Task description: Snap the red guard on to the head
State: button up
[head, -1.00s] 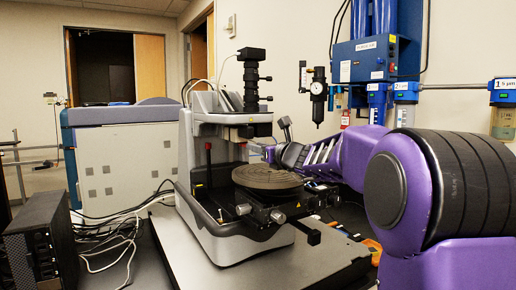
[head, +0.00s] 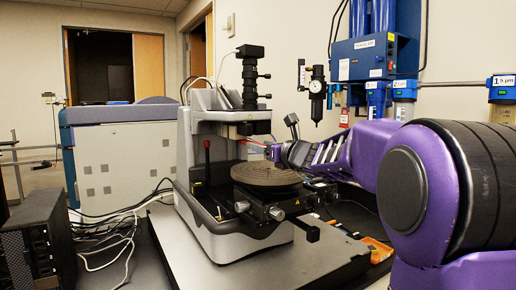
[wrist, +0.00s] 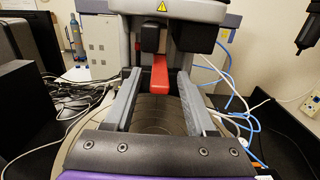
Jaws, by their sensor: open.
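The red guard (wrist: 160,76) is a red bar under the front of the profiler's head (wrist: 152,38) in the wrist view. Its far end meets the dark parts beneath the head; I cannot tell whether it is snapped on. In the head view it shows as a thin red strip (head: 252,142) below the head (head: 252,127). My gripper (wrist: 160,88) is open, its two grey fingers apart, one on each side of the guard's near end in the picture, with visible gaps. In the head view my gripper (head: 272,153) is right of the head, above the round stage.
The round grooved stage (head: 266,174) lies below my gripper. A red-topped lever (head: 207,160) stands at the profiler's left. Blue tubes (wrist: 226,72) and cables run right of the profiler in the wrist view. A black box (head: 38,240) stands at the left front.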

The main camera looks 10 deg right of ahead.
jog(key=shift+b+v, duration=0.5)
jog(key=shift+v, duration=2.1)
jog(key=shift+s, duration=0.1)
